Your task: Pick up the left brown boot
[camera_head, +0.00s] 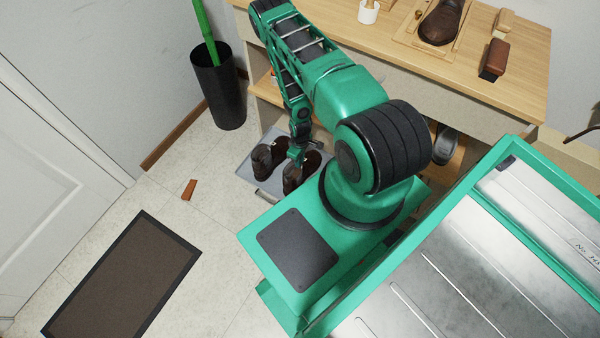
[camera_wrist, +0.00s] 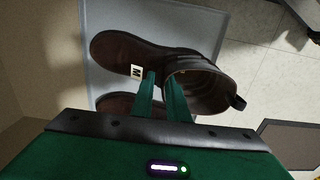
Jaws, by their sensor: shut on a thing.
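Two dark brown boots sit side by side at a grey tray (camera_head: 254,185) by the bench. One is at the left (camera_head: 262,160); the other (camera_head: 291,178) is to its right and nearer my base. My gripper (camera_head: 296,157) is down at the boots. In the wrist view my gripper (camera_wrist: 162,92) is shut on the front shaft rim of a brown boot (camera_wrist: 118,54) bearing a white "M" tag. The held boot appears to be the right-hand one in the head view. The other boot (camera_wrist: 115,101) is mostly hidden behind my gripper. Whether the held boot touches the tray I cannot tell.
A wooden bench (camera_head: 385,48) stands above and behind, with a brown shoe (camera_head: 441,22) and a brush (camera_head: 495,60) on it. A black bin (camera_head: 218,92) stands left. A small brown piece (camera_head: 189,189) and a doormat (camera_head: 122,275) lie on the floor, which is otherwise open.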

